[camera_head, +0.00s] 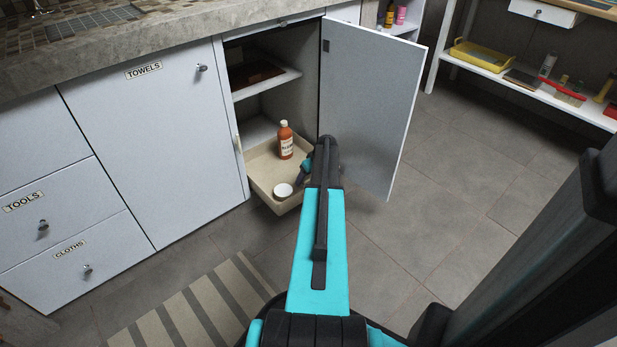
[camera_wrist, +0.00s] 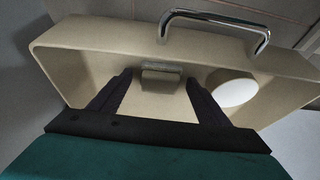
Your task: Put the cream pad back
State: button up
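A small pale cream-grey block, which looks like the cream pad (camera_wrist: 160,68), shows in the wrist view between and just beyond my fingertips, inside a beige pull-out tray (camera_wrist: 90,45). My gripper (camera_wrist: 158,80) is open, with a gap on each side of the block. I cannot tell whether the block rests on the tray floor. In the head view the tray (camera_head: 262,168) is slid out of the open cabinet, and my gripper (camera_head: 306,168) is over its right side. The pad is hidden there.
An orange-brown bottle (camera_head: 286,141) and a white round container (camera_head: 283,190) stand in the tray. The tray has a metal handle (camera_wrist: 215,20). The open cabinet door (camera_head: 370,105) is close to my arm's right. A shelf above holds a dark item (camera_head: 255,73). The floor right is clear.

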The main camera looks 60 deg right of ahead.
jog(key=shift+r, duration=0.1)
jog(key=p+v, duration=0.4)
jog(key=v, duration=0.8)
dwell(0.7)
